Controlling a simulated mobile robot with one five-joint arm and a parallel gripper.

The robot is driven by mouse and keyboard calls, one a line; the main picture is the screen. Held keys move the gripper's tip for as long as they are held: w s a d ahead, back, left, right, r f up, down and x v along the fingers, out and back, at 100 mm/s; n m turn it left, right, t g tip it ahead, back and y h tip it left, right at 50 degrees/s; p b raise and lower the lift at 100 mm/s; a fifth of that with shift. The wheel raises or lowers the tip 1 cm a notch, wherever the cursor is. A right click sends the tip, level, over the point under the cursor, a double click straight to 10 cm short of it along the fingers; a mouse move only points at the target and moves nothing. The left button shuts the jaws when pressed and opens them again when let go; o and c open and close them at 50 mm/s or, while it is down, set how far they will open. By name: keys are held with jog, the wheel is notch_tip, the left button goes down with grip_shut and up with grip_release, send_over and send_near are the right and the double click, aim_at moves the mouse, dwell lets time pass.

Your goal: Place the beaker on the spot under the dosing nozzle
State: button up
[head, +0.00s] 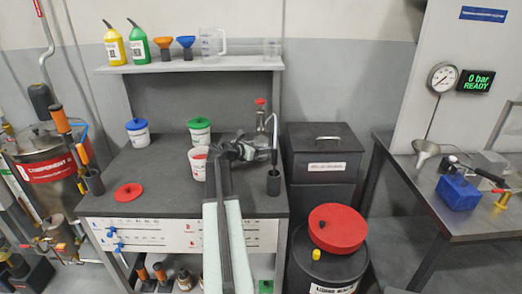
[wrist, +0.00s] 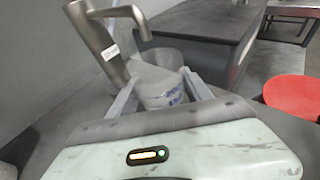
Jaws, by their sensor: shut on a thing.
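My gripper (head: 245,150) is over the right part of the dark bench. In the wrist view, its two fingers (wrist: 158,92) are shut on a pale beaker (wrist: 160,88) with blue print. In the head view I cannot make the beaker out behind my gripper. A grey metal column with a bent spout, apparently the dosing nozzle (wrist: 125,20), stands close at the upper left in the wrist view. The spout's end is above and left of the beaker. The spot under the nozzle is not clearly visible, and I cannot tell whether the beaker touches the surface.
Blue-lidded (head: 138,132) and green-lidded (head: 199,132) pots stand behind. A red lid (head: 128,192) lies left on the bench. A black cup (head: 273,183) stands right of my arm.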

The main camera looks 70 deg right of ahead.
jog(key=shift+f, duration=0.15)
jog(key=o, duration=1.5)
jog(key=shift+a+r+p, duration=0.2)
jog(key=shift+r+p, duration=0.05)
jog(key=shift+p, duration=0.1)
jog(key=p+v, duration=0.2)
jog(key=v, duration=0.5)
jog(key=shift+w+a, duration=0.1)
